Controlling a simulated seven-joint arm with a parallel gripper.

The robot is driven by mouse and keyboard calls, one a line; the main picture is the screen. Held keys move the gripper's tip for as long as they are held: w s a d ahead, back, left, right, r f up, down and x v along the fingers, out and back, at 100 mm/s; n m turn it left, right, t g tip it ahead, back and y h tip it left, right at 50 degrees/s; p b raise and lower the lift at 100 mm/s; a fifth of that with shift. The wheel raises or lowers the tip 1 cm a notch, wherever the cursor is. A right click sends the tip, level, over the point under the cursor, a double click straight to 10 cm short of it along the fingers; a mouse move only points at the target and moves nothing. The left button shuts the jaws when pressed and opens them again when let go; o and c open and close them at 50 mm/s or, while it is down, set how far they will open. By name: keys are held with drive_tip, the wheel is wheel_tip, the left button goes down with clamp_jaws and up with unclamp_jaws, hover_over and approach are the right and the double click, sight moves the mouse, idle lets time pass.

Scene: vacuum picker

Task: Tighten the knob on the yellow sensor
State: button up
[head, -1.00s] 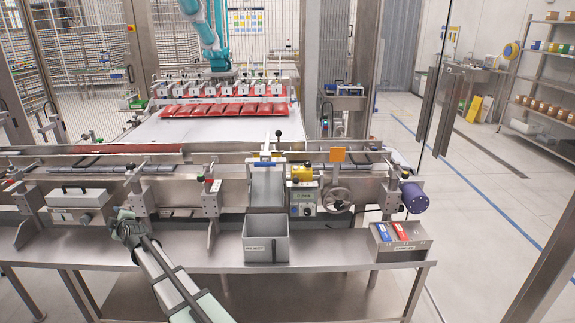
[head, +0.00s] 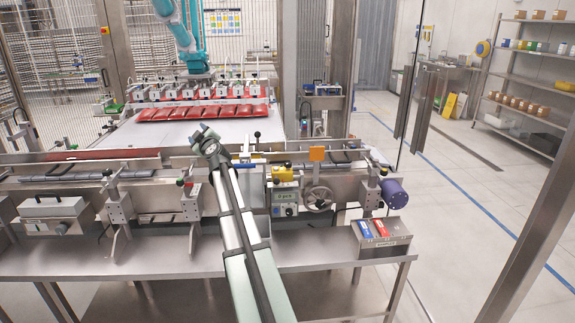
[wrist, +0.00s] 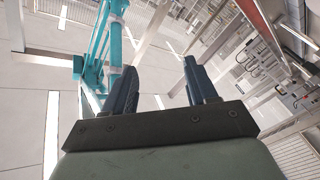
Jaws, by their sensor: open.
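The yellow sensor (head: 282,174) sits on a grey control box (head: 285,195) on the front side of the conveyor, right of centre in the head view. Its knob is too small to make out clearly. My gripper (head: 203,132) is raised over the conveyor, to the left of the sensor and apart from it. In the wrist view my gripper (wrist: 163,82) has its two dark fingers spread with nothing between them. The sensor cannot be made out in the wrist view.
A spoked handwheel (head: 319,198) is just right of the sensor, with an orange plate (head: 317,154) above. A purple motor (head: 393,193) is at the conveyor's right end. Red packs (head: 205,112) lie behind.

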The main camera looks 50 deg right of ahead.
drive_tip(key=s+d+f+m, duration=0.1)
drive_tip(key=s+d+m, duration=0.1)
drive_tip(key=s+d, duration=0.8)
drive_tip(key=m+y, duration=0.2)
drive_tip(key=m, duration=0.1)
hover_over(291, 165)
drive_tip(key=d+v, duration=0.1)
drive_tip(key=v, duration=0.2)
wheel_tip(291, 165, down, 6)
drive_tip(key=s+f+y, duration=0.4)
drive_tip(key=s+f, duration=0.3)
drive_tip(key=s, duration=0.2)
drive_tip(key=shift+n, duration=0.3)
drive_tip(key=w, duration=1.3)
drive_tip(key=shift+w+a+r, duration=0.1)
drive_tip(key=shift+w+a, duration=0.05)
drive_tip(key=shift+w, duration=0.15)
drive_tip(key=shift+c, duration=0.5)
drive_tip(key=c, duration=0.9)
drive_tip(key=shift+o, duration=0.2)
